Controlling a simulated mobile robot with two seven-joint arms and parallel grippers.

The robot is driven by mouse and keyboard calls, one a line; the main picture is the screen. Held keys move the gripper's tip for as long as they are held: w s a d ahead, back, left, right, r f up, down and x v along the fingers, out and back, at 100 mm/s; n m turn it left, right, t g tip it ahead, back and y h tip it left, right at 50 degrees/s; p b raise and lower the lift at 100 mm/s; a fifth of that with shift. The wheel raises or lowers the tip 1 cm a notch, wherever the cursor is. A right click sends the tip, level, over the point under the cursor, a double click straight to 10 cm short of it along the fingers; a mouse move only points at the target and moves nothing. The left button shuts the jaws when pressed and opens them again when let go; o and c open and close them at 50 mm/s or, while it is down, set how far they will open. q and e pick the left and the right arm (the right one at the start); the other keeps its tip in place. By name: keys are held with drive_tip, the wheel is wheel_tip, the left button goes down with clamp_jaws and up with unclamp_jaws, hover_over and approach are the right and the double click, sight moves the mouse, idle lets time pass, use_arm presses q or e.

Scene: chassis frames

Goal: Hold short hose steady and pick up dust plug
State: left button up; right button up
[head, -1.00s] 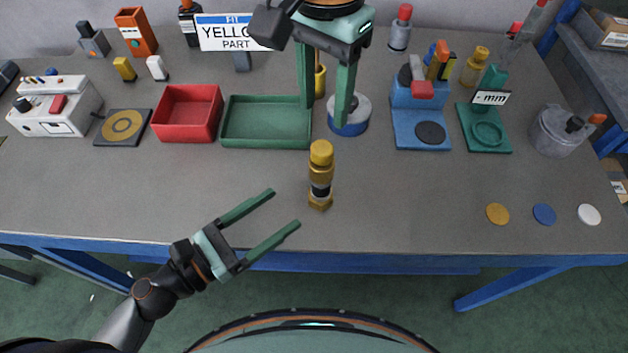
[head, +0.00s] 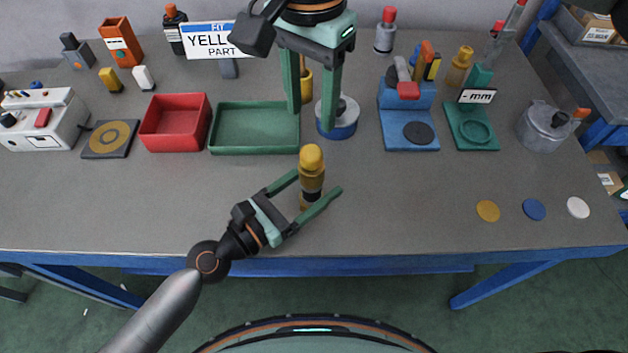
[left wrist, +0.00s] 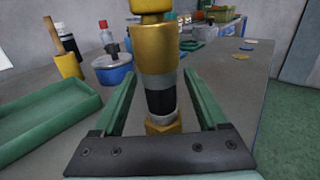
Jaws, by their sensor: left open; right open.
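The short hose (head: 312,187) stands upright on the table, gold with a black middle and a gold foot. A yellow-gold dust plug (head: 312,158) sits on its top. My left gripper (head: 318,181) is open, with one finger on each side of the hose. In the left wrist view the hose (left wrist: 160,98) rises between the two green fingers, with a gap visible on the right side; the top of the plug is cut off. My right gripper (head: 311,120) is open and empty, pointing down, behind the hose in the picture.
A green tray (head: 252,152) and a red bin (head: 174,146) lie left of the right gripper. A blue round container (head: 338,132) is just beside its fingers. A blue stand (head: 408,140) is further right. Several coloured discs lie at the front right; the front middle is clear.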

use_arm(q)
clamp_jaws()
idle(0.7)
idle(0.6)
use_arm(e)
drive_tip(key=shift+o, duration=1.4)
drive_tip(key=shift+s+n, duration=0.3)
drive_tip(key=shift+o, duration=0.7)
drive_tip(key=s+n+t, duration=0.2)
drive_tip(key=s+r+n+t, duration=0.1)
drive_tip(key=s+n+t, duration=0.1)
drive_tip(key=shift+s+a+r+h, duration=0.1)
drive_tip(key=shift+a+r+h, duration=0.05)
drive_tip(key=shift+h, duration=0.25)
hover_over(311, 155)
drive_tip(key=s, duration=0.2)
drive_tip(key=shift+n+t, duration=0.3)
wheel_tip(311, 155, down, 6)
drive_tip(key=shift+r, duration=0.1)
drive_tip(key=shift+x, duration=2.8)
